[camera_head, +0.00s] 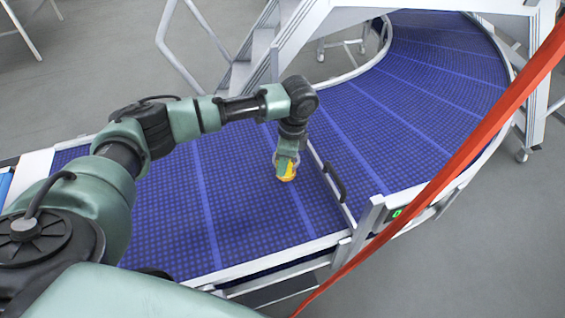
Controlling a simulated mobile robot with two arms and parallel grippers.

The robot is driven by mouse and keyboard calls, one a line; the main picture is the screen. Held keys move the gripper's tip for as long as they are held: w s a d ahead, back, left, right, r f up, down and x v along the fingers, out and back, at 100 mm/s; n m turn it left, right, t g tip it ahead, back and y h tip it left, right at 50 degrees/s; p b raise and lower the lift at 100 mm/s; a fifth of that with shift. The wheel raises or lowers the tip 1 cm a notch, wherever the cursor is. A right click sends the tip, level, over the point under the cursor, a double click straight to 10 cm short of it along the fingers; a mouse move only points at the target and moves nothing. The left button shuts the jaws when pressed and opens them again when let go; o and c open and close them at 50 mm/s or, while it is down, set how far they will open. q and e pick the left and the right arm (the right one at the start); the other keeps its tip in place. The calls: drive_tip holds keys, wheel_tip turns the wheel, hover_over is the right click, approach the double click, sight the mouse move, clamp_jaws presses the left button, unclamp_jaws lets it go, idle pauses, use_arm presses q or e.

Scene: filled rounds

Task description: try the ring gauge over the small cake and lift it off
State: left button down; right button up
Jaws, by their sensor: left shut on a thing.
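My left arm reaches in from the left over the blue belt (250,205). My left gripper (287,166) points down and is shut on a small yellow-orange thing, which appears to be the ring gauge (289,177). It is low over the belt, left of the divider rail. I cannot tell whether it touches the belt or sits around anything. The small cake cannot be made out apart from it; it may be hidden beneath the ring or gripper. My right gripper is not in view.
A metal divider rail with a black handle (334,182) crosses the belt just right of the gripper. The belt curves away to the upper right. White stairs (262,45) stand behind. A red slanting bar (450,165) crosses the right side. The belt around the gripper looks clear.

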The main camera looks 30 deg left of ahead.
use_arm(q)
drive_tip(key=shift+f+b, duration=0.4)
drive_tip(key=shift+f, duration=1.4)
idle(1.1)
drive_tip(key=c, duration=1.3)
unclamp_jaws()
drive_tip(key=shift+o, duration=0.2)
drive_tip(key=o, duration=0.6)
